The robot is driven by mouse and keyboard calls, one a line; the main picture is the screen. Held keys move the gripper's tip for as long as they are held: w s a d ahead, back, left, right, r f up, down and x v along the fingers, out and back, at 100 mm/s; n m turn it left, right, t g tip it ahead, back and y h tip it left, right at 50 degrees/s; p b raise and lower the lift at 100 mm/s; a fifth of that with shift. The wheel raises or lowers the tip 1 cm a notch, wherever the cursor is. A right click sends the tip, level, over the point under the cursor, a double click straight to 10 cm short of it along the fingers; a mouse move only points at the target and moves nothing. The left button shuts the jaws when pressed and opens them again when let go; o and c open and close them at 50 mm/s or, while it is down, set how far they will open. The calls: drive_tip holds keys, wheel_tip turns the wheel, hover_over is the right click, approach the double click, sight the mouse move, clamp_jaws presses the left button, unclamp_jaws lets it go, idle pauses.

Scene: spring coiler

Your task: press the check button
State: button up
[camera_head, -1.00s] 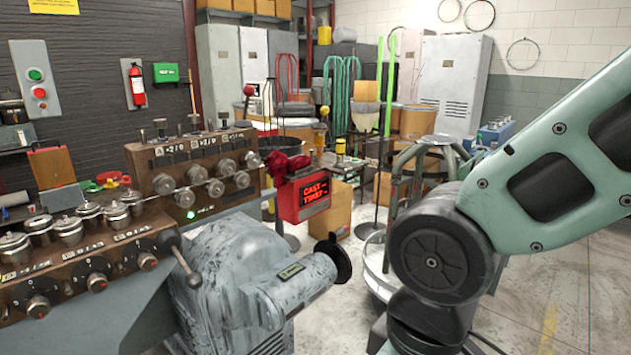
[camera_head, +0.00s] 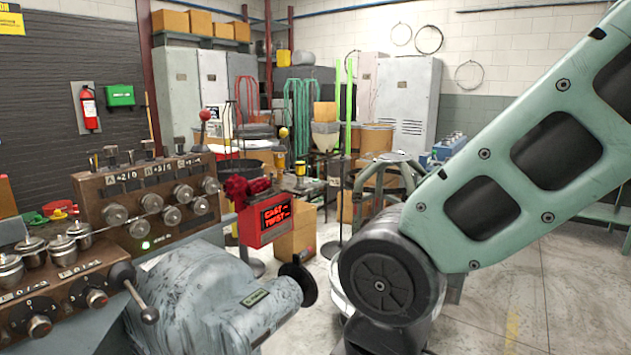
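The spring coiler fills the lower left, with a brown upper panel (camera_head: 150,205) of metal knobs and a lower panel of dials. A red box with a lit display (camera_head: 268,218) reading "CAST TWIST" stands at the coiler's right end. I cannot tell which part is the check button. My gripper is out of the frame; only my pale green arm link and a dark joint show at the right, apart from the coiler in the picture.
A black-knobbed lever (camera_head: 142,300) sticks out at the coiler's front. A grey worn housing (camera_head: 215,305) with a black handwheel (camera_head: 300,284) stands right of it. Cardboard boxes (camera_head: 296,240) and a round stand are behind. Open concrete floor (camera_head: 540,290) lies at the right.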

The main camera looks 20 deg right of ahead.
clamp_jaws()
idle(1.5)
